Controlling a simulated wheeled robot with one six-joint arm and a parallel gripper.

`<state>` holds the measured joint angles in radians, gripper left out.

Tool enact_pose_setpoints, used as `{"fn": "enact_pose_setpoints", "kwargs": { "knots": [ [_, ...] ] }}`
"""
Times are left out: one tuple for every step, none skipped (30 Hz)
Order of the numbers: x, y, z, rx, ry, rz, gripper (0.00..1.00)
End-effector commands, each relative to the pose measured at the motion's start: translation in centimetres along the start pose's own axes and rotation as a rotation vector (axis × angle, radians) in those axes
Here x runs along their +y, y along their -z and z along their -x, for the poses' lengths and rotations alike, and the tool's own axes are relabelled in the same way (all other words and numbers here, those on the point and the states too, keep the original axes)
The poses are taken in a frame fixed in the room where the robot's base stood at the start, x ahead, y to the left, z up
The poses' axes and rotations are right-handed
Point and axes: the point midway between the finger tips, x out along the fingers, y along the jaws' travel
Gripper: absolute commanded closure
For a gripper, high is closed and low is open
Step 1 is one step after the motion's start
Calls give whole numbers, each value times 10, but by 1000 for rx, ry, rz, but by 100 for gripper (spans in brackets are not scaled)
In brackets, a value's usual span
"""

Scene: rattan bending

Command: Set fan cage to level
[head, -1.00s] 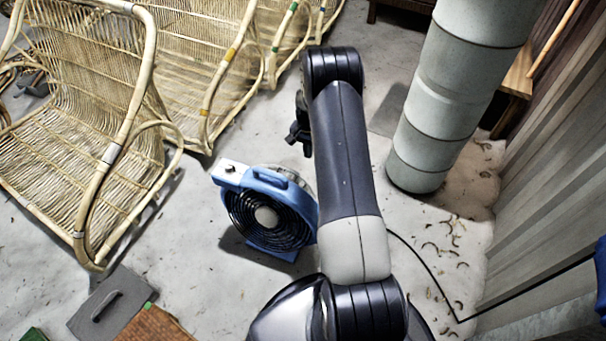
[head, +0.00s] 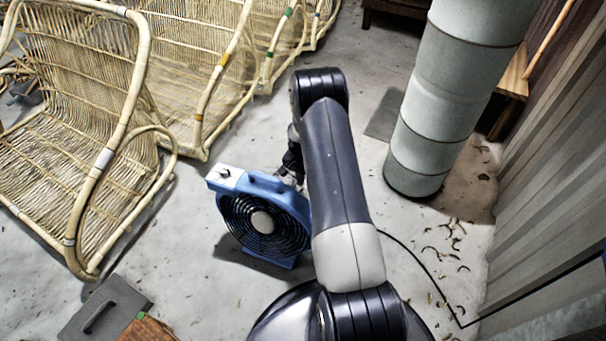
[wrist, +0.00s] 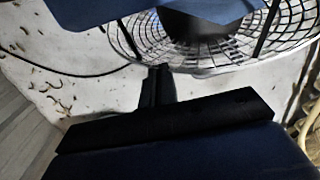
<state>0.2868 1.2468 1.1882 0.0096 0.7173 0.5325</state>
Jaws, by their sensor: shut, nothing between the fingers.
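The fan, with a blue housing and a dark round cage (head: 262,222), stands on the floor left of my arm in the head view. A pale control box with a dark knob (head: 226,175) sits at its upper left corner. The back of the wire cage (wrist: 225,55) fills the top of the wrist view, with a dark motor hub and blue housing. My gripper (head: 291,168) is behind the fan's top right edge, partly hidden by the fan. Its dark closed fingers (wrist: 158,85) are empty, close to the cage's rim; I cannot tell if they touch.
Rattan chair frames (head: 95,130) stand at the left and back. A ribbed grey column (head: 440,110) rises right of my arm, near a corrugated wall (head: 550,190). A black cable (head: 420,265) and shavings lie on the floor. A grey float (head: 105,308) lies at the lower left.

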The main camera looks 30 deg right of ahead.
Motion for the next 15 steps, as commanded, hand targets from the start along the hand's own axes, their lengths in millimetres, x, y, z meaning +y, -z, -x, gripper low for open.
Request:
{"fn": "enact_pose_setpoints", "kwargs": {
  "knots": [
    [0,-3,2,1,1,0,100],
    [0,-4,2,1,1,0,100],
    [0,-5,2,0,0,0,100],
    [0,-6,2,0,0,0,100],
    [0,-6,2,0,0,0,100],
    [0,-7,3,0,0,0,100],
    [0,-7,3,0,0,0,100],
    [0,-7,3,0,0,0,100],
    [0,-7,3,0,0,0,100],
    [0,-7,3,0,0,0,100],
    [0,-7,3,0,0,0,100],
    [0,-7,3,0,0,0,100],
    [0,-7,3,0,0,0,100],
    [0,-7,3,0,0,0,100],
    [0,-8,4,0,0,0,100]
  ]
}}
